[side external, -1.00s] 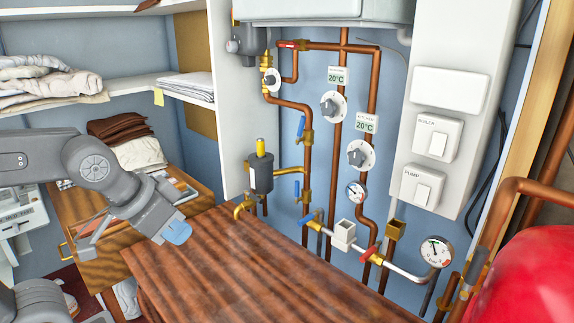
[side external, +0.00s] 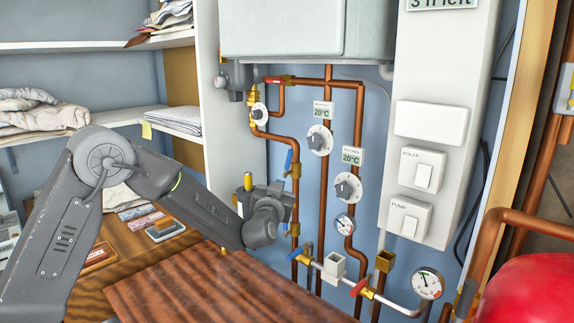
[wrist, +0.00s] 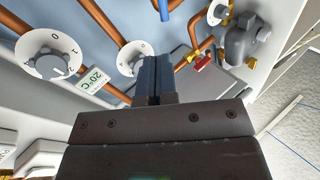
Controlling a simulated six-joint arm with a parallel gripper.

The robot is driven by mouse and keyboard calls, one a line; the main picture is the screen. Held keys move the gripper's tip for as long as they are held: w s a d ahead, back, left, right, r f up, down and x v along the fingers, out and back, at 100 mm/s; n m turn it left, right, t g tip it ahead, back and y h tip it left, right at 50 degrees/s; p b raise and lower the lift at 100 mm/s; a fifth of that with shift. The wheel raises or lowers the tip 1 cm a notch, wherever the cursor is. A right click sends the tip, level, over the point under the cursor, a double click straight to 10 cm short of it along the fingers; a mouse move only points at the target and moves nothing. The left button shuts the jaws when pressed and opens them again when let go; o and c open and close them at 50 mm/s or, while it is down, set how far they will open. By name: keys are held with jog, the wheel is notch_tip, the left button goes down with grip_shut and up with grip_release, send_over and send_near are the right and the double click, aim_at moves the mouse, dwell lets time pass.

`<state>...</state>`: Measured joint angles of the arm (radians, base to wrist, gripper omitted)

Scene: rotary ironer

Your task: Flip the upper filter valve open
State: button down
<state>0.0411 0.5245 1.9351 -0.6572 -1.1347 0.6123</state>
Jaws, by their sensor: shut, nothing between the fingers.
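The upper filter valve has a blue lever (side external: 288,160) on a brass body (side external: 294,171) in the side view. The lever stands nearly upright beside the copper pipe. My gripper shows in the wrist view (wrist: 157,62) with its two blue fingers together and nothing between them. A blue lever (wrist: 165,9) shows at the top edge of the wrist view, just beyond the fingertips and apart from them in the picture. In the side view my wrist is just below and left of the upper valve; the fingertips are hidden there. The filter (side external: 244,200) is mostly hidden behind my arm.
Dials (side external: 319,140) and temperature displays (side external: 352,156) are right of the valve. A red-handled valve (side external: 361,286) and a pressure gauge (side external: 428,285) sit lower right. The wooden worktop (side external: 200,291) lies below my wrist. A grey boiler casing (side external: 285,30) is above.

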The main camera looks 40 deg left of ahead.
aim_at(288, 159)
jog(key=x, duration=1.4)
jog(key=shift+a+r, duration=0.1)
jog(key=shift+a, duration=0.15)
jog(key=shift+a+r+n+g, duration=0.35)
jog(key=shift+a+n+g, duration=0.35)
jog(key=shift+n, duration=0.5)
jog(key=shift+s, duration=0.1)
jog(key=v, duration=1.4)
jog(key=shift+r, duration=0.2)
